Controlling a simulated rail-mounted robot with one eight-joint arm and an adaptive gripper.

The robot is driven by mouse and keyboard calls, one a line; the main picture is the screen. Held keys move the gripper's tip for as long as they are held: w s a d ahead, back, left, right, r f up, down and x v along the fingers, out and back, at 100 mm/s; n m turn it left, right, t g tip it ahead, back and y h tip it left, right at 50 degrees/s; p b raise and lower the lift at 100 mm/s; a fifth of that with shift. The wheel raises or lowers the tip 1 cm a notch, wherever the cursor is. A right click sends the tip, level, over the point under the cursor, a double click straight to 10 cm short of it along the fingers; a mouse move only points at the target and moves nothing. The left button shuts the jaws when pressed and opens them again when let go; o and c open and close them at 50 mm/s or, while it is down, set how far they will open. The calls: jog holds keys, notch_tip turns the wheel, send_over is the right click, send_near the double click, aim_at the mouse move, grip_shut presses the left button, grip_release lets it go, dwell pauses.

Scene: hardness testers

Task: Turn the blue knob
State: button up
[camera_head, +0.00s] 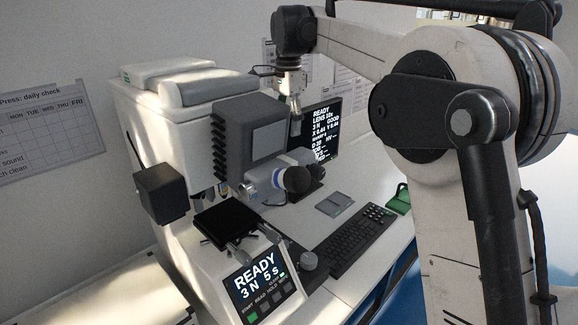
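The hardness tester (180,110) is a white machine with a dark grey turret housing (250,135). No knob shows clearly as blue. A light grey eyepiece tube (262,186) with a small blue patch and black round ends juts from the tester's right side. A dark round knob (307,261) sits low beside the front panel. My gripper (296,128) hangs down from my arm, behind and above the eyepiece and in front of the monitor. It looks apart from the tester. It is small and dark here, so its finger opening is unclear.
A black stage (226,223) and a lit panel reading READY (258,284) are at the tester's front. A monitor (325,130), keyboard (348,240), grey pad (334,203) and green item (398,199) are on the white bench (372,190). My arm covers the right side.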

notch_tip(320, 180, down, 13)
jog(key=shift+f+p, duration=0.1)
jog(key=shift+p, duration=0.35)
grip_shut()
